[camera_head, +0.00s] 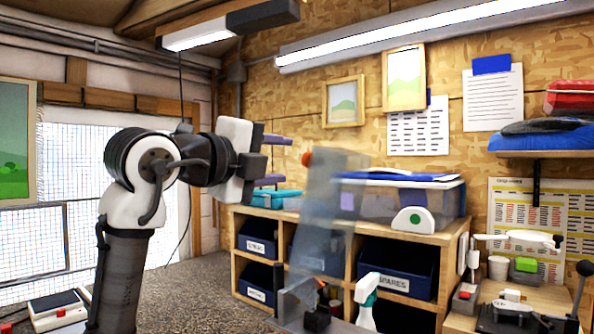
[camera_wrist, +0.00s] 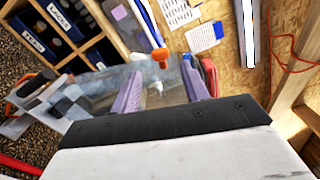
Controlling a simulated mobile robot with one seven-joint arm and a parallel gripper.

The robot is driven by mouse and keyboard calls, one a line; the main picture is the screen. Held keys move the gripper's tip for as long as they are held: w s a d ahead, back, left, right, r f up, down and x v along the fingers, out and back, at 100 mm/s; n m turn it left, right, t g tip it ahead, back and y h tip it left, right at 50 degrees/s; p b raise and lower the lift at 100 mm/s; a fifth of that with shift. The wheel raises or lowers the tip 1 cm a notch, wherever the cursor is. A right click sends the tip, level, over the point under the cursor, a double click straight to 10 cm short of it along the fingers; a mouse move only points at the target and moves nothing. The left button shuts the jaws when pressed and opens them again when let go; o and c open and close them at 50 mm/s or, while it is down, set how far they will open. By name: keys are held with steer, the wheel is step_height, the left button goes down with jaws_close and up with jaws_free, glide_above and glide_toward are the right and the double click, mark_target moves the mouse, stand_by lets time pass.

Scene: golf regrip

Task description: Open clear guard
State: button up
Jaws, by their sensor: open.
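The clear guard (camera_head: 332,205) is a tall see-through panel standing nearly upright in the middle of the head view. An orange knob (camera_head: 306,158) sits at its upper left edge. My gripper (camera_head: 286,160) is to the left of the knob, its two purple fingers apart and pointing at it. In the wrist view the orange knob (camera_wrist: 160,57) shows between and just beyond the open fingertips (camera_wrist: 162,68). Nothing is held. The clear guard (camera_wrist: 95,85) is faint there, partly behind the left finger. I cannot tell whether a fingertip touches the knob.
A wooden shelf unit (camera_head: 340,222) with dark blue bins stands behind the guard. A spray bottle (camera_head: 367,298) stands near the guard's base.

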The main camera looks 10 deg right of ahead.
steer(key=b+v, duration=0.1)
steer(key=v, duration=0.4)
stand_by(0.3)
